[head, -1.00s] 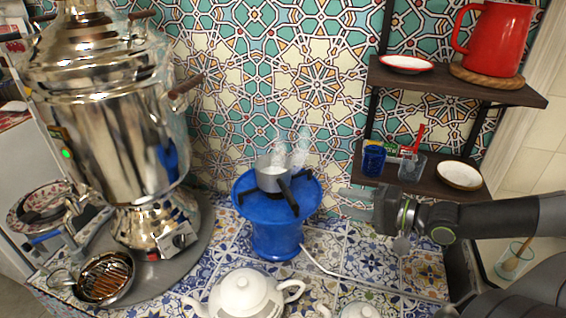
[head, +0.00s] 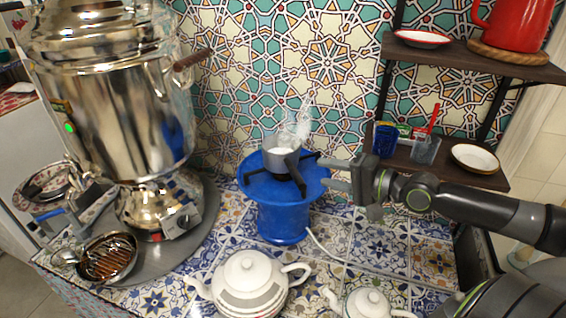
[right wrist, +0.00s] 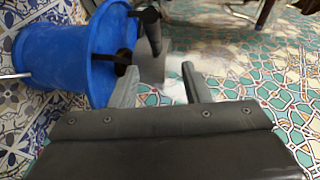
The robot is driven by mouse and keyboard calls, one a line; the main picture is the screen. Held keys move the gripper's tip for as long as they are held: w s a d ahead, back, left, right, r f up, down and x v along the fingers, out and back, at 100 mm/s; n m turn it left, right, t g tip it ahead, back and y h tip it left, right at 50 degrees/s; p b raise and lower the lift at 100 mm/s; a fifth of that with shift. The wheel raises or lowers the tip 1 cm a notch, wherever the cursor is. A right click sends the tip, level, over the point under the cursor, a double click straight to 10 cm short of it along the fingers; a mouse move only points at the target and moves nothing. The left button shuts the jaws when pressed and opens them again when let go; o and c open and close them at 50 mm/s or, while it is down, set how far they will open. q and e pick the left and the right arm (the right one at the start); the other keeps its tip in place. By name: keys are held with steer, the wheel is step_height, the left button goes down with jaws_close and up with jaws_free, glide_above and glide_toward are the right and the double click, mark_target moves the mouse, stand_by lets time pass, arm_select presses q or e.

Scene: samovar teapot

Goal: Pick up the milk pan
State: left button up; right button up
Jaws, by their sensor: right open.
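The milk pan (head: 280,157) is small and grey with a dark handle. It sits on the black prongs of the blue burner (head: 285,222), with steam rising from it. My right gripper (head: 326,172) is open and empty, just right of the pan and close to its handle. In the right wrist view, the open fingers (right wrist: 158,80) point toward the grey pan (right wrist: 151,66), whose dark handle (right wrist: 152,32) lies beyond them. Steam blurs the area around the pan there. My left gripper is not in view.
A large samovar (head: 118,110) stands on the left. A white teapot (head: 248,285) and a smaller one (head: 368,303) stand in front. A shelf (head: 415,172) with cups is at the right, above my right arm.

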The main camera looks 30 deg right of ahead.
mark_target(291, 166)
steer(key=shift+f+p+x, duration=0.2)
steer(key=shift+p+x, duration=0.3)
steer(key=shift+x, duration=2.2)
steer(key=shift+f+p+x, duration=0.2)
steer(key=shift+p+x, duration=0.25)
steer(key=shift+x, duration=2.25)
steer(key=shift+s, duration=0.2)
steer(key=shift+c, duration=0.2)
jaws_close()
steer(key=shift+a+r, duration=0.1)
